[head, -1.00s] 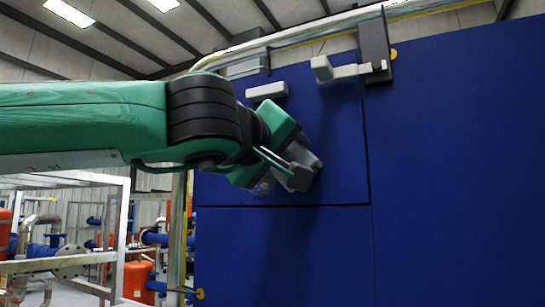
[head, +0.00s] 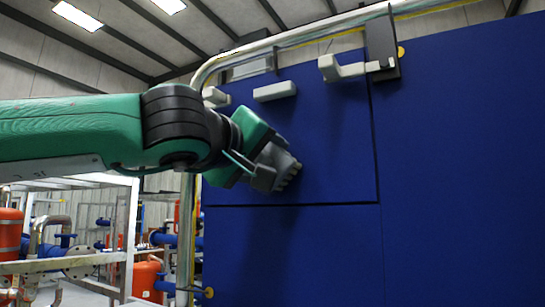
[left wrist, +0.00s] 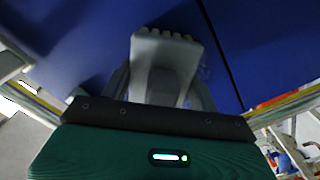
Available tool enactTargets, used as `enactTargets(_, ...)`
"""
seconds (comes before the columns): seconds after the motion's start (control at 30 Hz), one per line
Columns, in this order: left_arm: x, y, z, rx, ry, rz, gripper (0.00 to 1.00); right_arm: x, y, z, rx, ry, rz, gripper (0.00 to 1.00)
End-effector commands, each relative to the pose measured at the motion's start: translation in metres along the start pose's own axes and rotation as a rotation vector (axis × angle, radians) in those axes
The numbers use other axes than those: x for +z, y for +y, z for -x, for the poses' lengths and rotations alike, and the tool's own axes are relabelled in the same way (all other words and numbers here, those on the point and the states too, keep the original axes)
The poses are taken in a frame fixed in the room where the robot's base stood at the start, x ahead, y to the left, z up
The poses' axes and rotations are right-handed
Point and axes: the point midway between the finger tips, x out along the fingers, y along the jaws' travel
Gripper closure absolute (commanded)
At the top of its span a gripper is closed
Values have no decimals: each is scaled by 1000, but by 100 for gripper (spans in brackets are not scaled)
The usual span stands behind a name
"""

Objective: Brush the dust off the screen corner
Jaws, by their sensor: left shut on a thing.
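My left gripper (head: 264,170) is in front of the lower left part of the upper blue panel (head: 335,140). It is shut on a grey brush (head: 283,165), which also shows in the left wrist view (left wrist: 165,50). The brush's toothed bristle end points toward the blue surface; I cannot tell if it touches. My right gripper is not in view.
A grey handle (head: 275,91) and a grey latch arm (head: 350,70) stick out near the panel's top. A metal pipe (head: 290,43) runs along the top and down the left edge. A white frame with orange and blue pipework (head: 75,262) stands at lower left.

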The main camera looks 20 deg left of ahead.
Motion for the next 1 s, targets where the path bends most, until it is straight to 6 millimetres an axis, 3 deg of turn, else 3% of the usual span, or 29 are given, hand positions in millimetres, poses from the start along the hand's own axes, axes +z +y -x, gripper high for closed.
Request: enactTargets(1.0, -44, -43, 0, -1, 1, 1, 58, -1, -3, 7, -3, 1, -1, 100)
